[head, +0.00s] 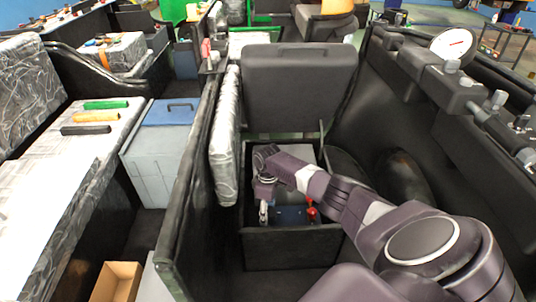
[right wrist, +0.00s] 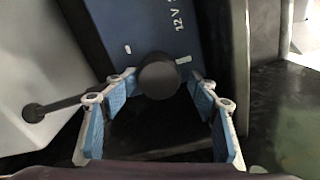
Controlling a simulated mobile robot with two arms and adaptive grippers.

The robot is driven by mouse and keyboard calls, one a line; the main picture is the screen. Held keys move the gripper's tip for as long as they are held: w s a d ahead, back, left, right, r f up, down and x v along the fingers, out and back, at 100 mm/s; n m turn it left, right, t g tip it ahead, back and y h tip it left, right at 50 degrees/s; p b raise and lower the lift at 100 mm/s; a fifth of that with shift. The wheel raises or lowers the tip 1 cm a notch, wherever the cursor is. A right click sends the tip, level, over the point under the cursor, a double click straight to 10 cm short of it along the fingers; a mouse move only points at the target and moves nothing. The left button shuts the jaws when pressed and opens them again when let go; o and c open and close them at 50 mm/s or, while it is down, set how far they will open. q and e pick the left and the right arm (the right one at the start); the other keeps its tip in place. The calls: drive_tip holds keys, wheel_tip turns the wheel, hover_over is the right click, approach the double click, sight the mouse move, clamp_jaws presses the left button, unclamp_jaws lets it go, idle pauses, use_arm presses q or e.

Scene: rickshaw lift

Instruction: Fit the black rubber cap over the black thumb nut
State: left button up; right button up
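My right gripper (head: 264,208) reaches down into an open black box (head: 290,249) in the head view. In the right wrist view the right gripper (right wrist: 159,88) is open, its blue-padded fingers apart. A round black piece (right wrist: 158,77) shows between the fingertips, in front of a blue battery (right wrist: 203,40) marked "12 V". I cannot tell whether this piece is the rubber cap or the thumb nut, or whether the fingers touch it. A small black knob on a thin rod (right wrist: 34,112) lies at left against a grey surface. My left gripper is not in view.
The blue battery also shows in the head view (head: 290,215), with a red piece (head: 312,211) at its right. A raised black seat or lid (head: 299,84) stands behind the box. A black side wall (head: 190,190) is close at left.

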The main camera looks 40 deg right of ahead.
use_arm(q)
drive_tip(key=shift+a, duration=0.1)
use_arm(e)
drive_tip(key=shift+r, duration=0.15)
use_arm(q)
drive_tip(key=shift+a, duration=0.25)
use_arm(e)
drive_tip(key=shift+r, duration=3.9)
